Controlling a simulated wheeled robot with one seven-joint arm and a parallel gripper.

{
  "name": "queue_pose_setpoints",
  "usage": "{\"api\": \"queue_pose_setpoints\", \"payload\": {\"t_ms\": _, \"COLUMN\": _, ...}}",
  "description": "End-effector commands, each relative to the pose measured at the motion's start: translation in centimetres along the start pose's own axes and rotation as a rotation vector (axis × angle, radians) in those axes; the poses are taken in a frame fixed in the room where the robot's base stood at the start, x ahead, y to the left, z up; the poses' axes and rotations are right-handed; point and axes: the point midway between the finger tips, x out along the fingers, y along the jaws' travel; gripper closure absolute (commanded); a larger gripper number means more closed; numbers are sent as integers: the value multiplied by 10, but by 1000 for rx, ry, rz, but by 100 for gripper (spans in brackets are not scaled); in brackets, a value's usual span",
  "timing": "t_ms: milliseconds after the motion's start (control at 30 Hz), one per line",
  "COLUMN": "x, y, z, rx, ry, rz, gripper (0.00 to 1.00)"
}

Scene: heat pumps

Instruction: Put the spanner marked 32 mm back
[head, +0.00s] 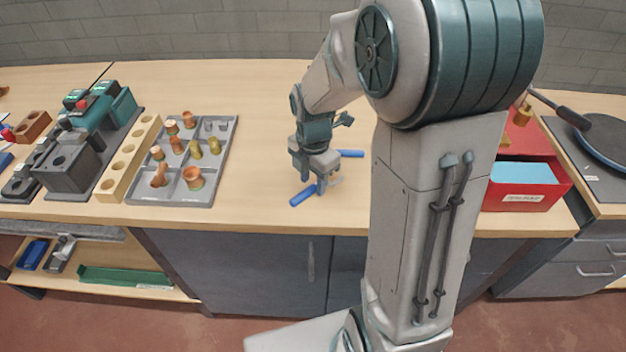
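A blue-handled tool (302,196) lies on the wooden bench below my gripper (322,189). A second blue handle (350,153) shows just behind my gripper, to the right. These may be spanners, but their heads are partly hidden by my gripper or too small to make out. No size marking such as 32 mm can be read. My gripper points down with its fingertips low at the right end of the nearer blue handle. I cannot tell whether the fingers touch it or are closed on it.
A grey tray (222,160) of copper and brass fittings lies left of my gripper, beside a wooden block with holes (110,181) and a grey-green machine (75,165). A red box (524,203) stands right, behind my arm. The bench between tray and gripper (258,170) is clear.

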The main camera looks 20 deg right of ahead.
Motion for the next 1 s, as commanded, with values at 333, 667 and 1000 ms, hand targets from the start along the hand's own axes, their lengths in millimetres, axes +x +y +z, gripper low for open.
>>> {"api": "queue_pose_setpoints", "payload": {"t_ms": 333, "x": -74, "y": 1, "z": 1, "rx": 1, "ry": -3, "rz": 6, "gripper": 61}}
{"api": "queue_pose_setpoints", "payload": {"t_ms": 667, "x": -112, "y": -1, "z": -1, "rx": 17, "ry": -2, "rz": 4, "gripper": 61}}
{"api": "queue_pose_setpoints", "payload": {"t_ms": 1000, "x": -121, "y": -38, "z": -19, "rx": 590, "ry": -29, "rz": 76, "gripper": 61}}
